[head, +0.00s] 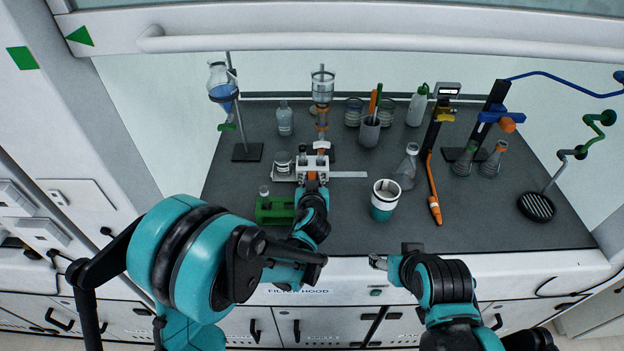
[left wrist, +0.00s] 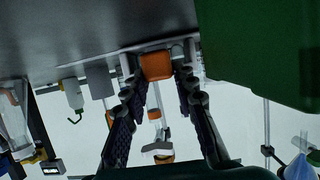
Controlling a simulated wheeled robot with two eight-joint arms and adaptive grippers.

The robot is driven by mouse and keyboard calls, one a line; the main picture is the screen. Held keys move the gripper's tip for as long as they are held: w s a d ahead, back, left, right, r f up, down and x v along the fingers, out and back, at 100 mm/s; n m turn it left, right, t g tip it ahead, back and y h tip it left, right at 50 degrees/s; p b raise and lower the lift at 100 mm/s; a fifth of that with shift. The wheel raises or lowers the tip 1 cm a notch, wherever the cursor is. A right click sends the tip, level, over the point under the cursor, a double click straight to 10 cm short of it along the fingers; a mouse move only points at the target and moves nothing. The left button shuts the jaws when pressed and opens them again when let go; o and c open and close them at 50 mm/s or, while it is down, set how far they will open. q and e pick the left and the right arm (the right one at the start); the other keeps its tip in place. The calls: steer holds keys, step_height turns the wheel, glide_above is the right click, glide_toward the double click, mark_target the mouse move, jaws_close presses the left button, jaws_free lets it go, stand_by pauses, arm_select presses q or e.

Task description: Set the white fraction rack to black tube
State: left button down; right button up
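The white fraction rack (head: 312,163) stands on a white rail below the glass column (head: 322,90) in the head view. An orange block (left wrist: 156,66), seemingly its handle, shows at its front. My left gripper (head: 313,180) is at the rack's front side. In the left wrist view its fingers (left wrist: 157,85) are parted, one on each side of the orange block, with a narrow gap visible. The rack's tubes are small and partly hidden; I cannot pick out the black one. My right gripper (head: 378,262) is by the hood's front edge, apart from the rack.
A green block (head: 273,210) is close left of my left gripper and looms large in the left wrist view (left wrist: 260,50). The front middle of the worktop is clear.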

arm_select(q)
steer(key=shift+d+b, duration=0.4)
steer(key=shift+d, duration=2.35)
steer(key=c, duration=1.2)
jaws_free()
steer(key=v, duration=1.2)
